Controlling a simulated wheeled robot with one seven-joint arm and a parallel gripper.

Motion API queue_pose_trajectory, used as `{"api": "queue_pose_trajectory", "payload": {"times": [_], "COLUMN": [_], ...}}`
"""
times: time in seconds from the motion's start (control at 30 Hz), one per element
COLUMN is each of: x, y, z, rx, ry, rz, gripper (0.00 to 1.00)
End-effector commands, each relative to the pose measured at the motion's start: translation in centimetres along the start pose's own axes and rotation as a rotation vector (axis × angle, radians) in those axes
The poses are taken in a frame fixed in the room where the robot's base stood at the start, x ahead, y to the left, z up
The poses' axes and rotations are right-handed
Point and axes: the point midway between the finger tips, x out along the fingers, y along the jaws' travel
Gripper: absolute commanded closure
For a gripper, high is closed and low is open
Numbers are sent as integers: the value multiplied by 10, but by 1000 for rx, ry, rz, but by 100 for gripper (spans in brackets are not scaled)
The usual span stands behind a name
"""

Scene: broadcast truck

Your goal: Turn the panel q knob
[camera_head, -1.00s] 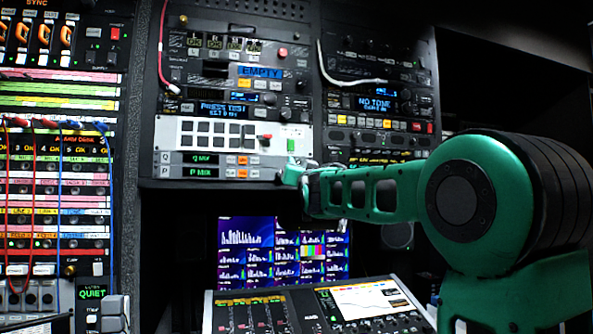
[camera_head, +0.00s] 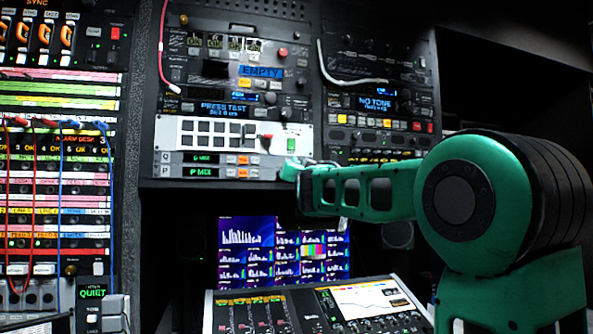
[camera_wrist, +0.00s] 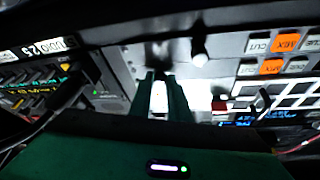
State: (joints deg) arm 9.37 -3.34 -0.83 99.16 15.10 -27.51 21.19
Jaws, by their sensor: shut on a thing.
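Panel Q is the thin grey strip (camera_head: 196,158) in the rack, marked "Q", with a small green-lettered display and lit orange and white buttons. The similar panel P strip (camera_head: 175,172) is just below it. My gripper (camera_head: 288,172) is at the right end of these strips and hides that end in the head view. In the wrist view, which shows the panels upside down, the fingers (camera_wrist: 158,88) are closed around a small pale piece (camera_wrist: 158,100) in line with the Q row, apparently its knob. Another white knob (camera_wrist: 199,52) stands free beside the fingers.
A white button panel (camera_head: 215,127) with a red-tipped lever (camera_head: 266,137) sits just above. A grey cable (camera_head: 350,80) loops over the rack at upper right. A mixing console (camera_head: 310,312) and lit monitors (camera_head: 285,250) are below. A dark cable (camera_wrist: 50,110) passes left of the fingers.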

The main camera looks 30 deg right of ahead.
Motion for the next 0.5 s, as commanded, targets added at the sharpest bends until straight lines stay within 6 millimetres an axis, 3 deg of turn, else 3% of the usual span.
{"api": "queue_pose_trajectory", "payload": {"times": [0.5], "x": [0], "y": [-5], "z": [-1], "rx": [424], "ry": [-10], "rz": [178], "gripper": [100]}}
